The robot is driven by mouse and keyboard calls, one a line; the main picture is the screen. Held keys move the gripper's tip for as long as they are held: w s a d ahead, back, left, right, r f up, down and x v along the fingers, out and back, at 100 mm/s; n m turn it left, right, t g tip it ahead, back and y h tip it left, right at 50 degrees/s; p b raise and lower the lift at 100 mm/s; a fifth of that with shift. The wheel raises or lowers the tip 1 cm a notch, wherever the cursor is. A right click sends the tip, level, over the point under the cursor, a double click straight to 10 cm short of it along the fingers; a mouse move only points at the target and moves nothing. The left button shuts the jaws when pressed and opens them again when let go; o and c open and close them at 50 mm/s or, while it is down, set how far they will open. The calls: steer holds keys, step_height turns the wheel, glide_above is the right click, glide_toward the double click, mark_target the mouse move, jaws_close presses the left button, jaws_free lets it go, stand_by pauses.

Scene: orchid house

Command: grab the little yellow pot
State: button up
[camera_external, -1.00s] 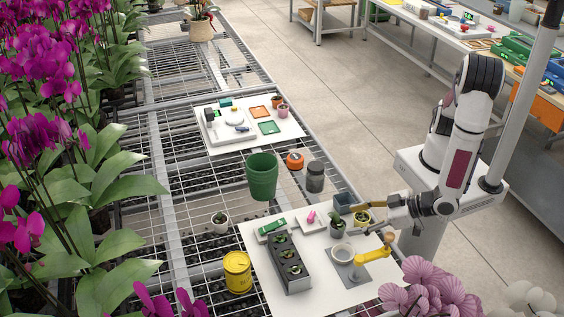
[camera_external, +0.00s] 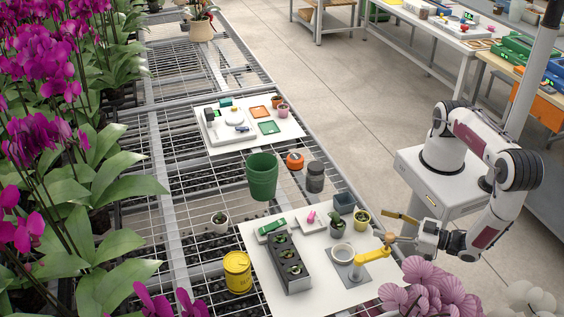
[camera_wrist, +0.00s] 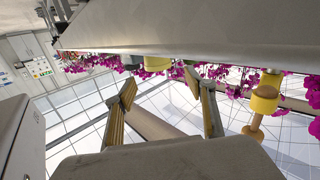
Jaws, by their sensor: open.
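The little yellow pot (camera_external: 361,220) with a small green plant stands upright near the right edge of the white board (camera_external: 328,293). In the wrist view, where the scene is upside down, the yellow pot (camera_wrist: 157,64) shows beyond and between my fingertips. My gripper (camera_external: 388,227) is low at the board's right side, to the right of the pot and apart from it. In the wrist view my gripper (camera_wrist: 160,87) has its two fingers spread with nothing between them. In the external view the lower finger is hard to make out.
A yellow lever device (camera_external: 373,257) with a wooden knob stands close in front of my gripper; it also shows in the wrist view (camera_wrist: 265,98). A blue-grey square pot (camera_external: 344,203) and a grey plant pot (camera_external: 337,230) stand close to the yellow pot. A larger yellow tin (camera_external: 237,272) stands left.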

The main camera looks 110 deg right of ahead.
mark_target(367, 219)
steer(key=shift+s+a+f+m+t, duration=0.3)
steer(key=shift+s+f, duration=0.35)
steer(key=shift+s, duration=0.1)
steer(key=shift+x, duration=1.3)
steer(key=shift+x, duration=2.6)
steer(key=shift+r, duration=0.15)
steer(key=shift+c, duration=0.4)
steer(key=c, duration=1.1)
